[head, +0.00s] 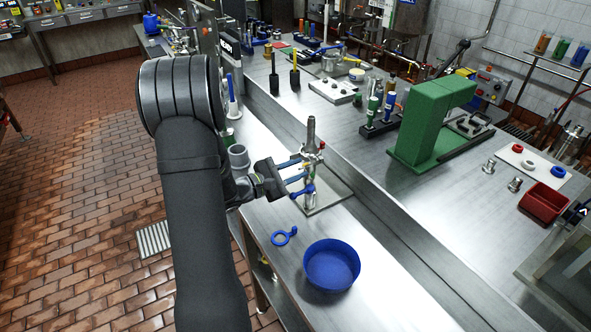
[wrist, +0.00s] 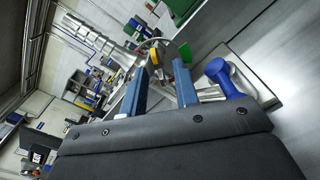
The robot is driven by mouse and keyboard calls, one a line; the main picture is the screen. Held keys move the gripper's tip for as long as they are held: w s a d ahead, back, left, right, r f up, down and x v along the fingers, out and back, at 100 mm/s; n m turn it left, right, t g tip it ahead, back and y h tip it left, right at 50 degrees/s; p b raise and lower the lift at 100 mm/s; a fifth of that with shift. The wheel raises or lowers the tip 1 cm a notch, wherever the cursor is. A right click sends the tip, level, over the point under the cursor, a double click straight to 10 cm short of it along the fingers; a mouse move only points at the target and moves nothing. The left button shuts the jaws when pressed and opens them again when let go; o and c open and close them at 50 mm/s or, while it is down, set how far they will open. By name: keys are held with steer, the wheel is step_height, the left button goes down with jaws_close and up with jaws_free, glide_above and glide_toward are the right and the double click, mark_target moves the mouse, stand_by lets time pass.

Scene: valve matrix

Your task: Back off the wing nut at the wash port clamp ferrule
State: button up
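A steel valve assembly (head: 311,135) stands upright on a flat plate (head: 335,196) on the bench, with small red and yellow parts. A blue handle-like part (head: 308,190) sits low on it, and shows right of the fingers in the wrist view (wrist: 222,76). My gripper (head: 297,172) is at the left side of the assembly. In the wrist view its two blue fingers stand apart (wrist: 160,84), with nothing clearly held between them. A yellow part (wrist: 154,58) shows beyond the gap. I cannot make out the wing nut or clamp ferrule clearly; the fingers hide part of the assembly.
A blue bowl (head: 331,270) and a blue ring with a tab (head: 284,236) lie on the bench in front. A grey cup-like part (head: 238,158) is beside my arm. A green block-shaped stand (head: 425,125) and a red bin (head: 544,202) are on the right bench.

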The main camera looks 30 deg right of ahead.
jaws_close()
steer(key=shift+n, duration=3.2)
jaws_free()
